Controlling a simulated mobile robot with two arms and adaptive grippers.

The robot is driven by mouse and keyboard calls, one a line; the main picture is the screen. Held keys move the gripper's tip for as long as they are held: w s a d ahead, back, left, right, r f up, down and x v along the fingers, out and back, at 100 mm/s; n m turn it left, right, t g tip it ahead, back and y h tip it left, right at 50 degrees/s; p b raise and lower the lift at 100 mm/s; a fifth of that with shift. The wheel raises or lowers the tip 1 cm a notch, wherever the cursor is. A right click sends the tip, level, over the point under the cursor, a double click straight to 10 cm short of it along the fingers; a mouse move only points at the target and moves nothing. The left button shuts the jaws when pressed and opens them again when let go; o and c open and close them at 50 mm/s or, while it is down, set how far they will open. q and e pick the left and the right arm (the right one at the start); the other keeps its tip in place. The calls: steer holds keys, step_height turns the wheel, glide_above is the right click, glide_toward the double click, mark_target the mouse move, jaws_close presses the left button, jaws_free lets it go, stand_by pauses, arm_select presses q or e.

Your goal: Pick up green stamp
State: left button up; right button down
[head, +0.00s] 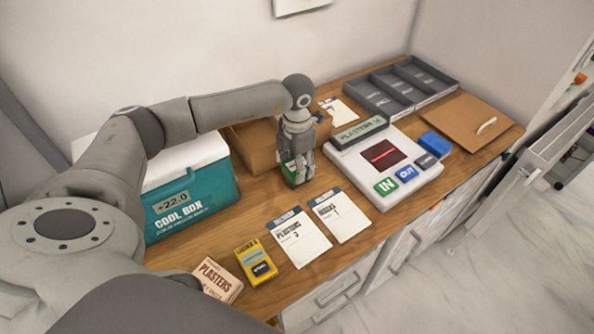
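A small green block (287,172), which looks like the green stamp, stands on the wooden counter in the head view, in front of a brown cardboard box. My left gripper (296,172) points down at it, and its fingers partly cover it. I cannot tell whether the fingers touch the block or are closed on it. My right gripper is not in view.
A teal cool box (190,200) stands left. A white console (350,165) with a green IN button (386,186) is right. Two cards (300,240) (340,217), a yellow device (256,263) and a plasters box (217,280) lie in front. A grey tray (444,88) is behind.

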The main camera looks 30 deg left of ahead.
arm_select(q)
steer(key=shift+w+r+b, duration=0.1)
steer(key=shift+r+b, duration=0.35)
steer(key=shift+b, duration=0.05)
step_height(320, 180, up, 2)
steer(key=shift+r+b, duration=0.1)
steer(key=shift+b, duration=0.65)
steer(key=s+d+r+b, duration=0.4)
steer(key=s+d+r, duration=0.4)
steer(key=s+r, duration=0.2)
steer(key=shift+s, duration=0.85)
